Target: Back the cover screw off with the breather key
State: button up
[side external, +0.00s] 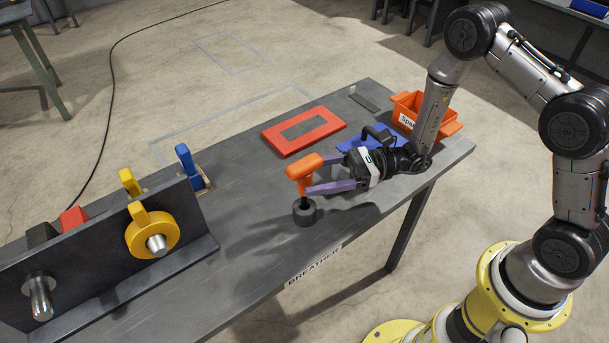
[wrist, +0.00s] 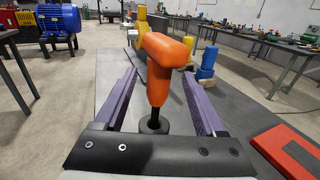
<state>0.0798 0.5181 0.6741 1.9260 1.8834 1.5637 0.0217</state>
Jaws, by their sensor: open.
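The breather key is an orange T-handled tool (side external: 304,170) with a dark shank. It stands upright in a dark round holder (side external: 304,212) near the table's front edge, by a label reading BREATHER (side external: 314,265). My gripper (side external: 316,175) lies low and level, with its purple fingers open on either side of the key. In the wrist view the orange key (wrist: 165,65) stands between the two fingers, with a visible gap on each side. The holder (wrist: 153,125) shows below it. I cannot pick out the cover screw in either view.
A dark upright plate (side external: 90,255) at the left carries a yellow pulley-like part (side external: 152,232) on a metal shaft. Yellow, blue and red pieces stand behind it. A red frame (side external: 303,131) lies flat behind the key; an orange bin (side external: 410,104) stands at the far right.

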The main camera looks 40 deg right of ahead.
jog(key=shift+x, duration=2.65)
jog(key=shift+r, duration=0.2)
grip_shut()
